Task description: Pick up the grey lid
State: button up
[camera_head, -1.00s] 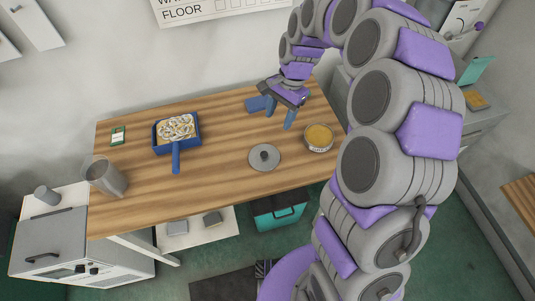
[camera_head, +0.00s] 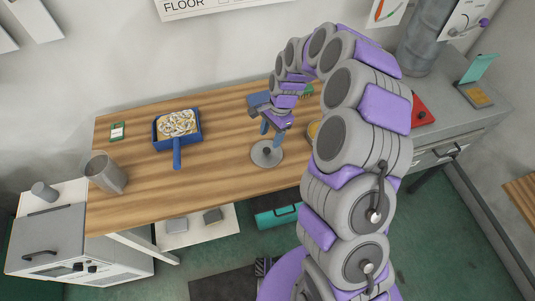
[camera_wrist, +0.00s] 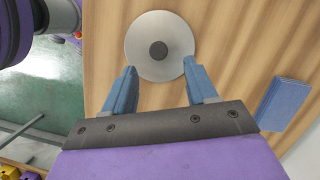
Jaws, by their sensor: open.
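The grey lid (camera_head: 266,155) is a round flat disc with a dark knob, lying on the wooden table (camera_head: 225,135). In the wrist view the lid (camera_wrist: 136,62) lies just beyond the fingertips, with its knob (camera_wrist: 158,51) roughly centred between them. My gripper (camera_head: 270,132) hangs right above the lid in the head view. Its two blue fingers are apart and empty in the wrist view (camera_wrist: 161,72). Whether the fingers touch the lid cannot be told.
A yellow-filled bowl (camera_head: 313,128) is partly hidden behind my arm. A blue block (camera_wrist: 284,103) lies right of my gripper. The table between pan and lid is clear.

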aim_at(267, 150)
jog(key=shift+s+d+f, duration=0.15)
jog(key=shift+f, duration=0.45)
jog(key=b+x, duration=0.1)
jog(key=x, duration=0.3)
jog(key=shift+s+f+b, duration=0.1)
jog(key=shift+s+b, duration=0.15)
jog(key=shift+b, duration=0.05)
jog(key=shift+a+f, duration=0.15)
jog(key=shift+a, duration=0.35)
jog(key=shift+d, duration=0.4)
jog(key=c, duration=0.6)
jog(key=shift+a, duration=0.3)
grip_shut()
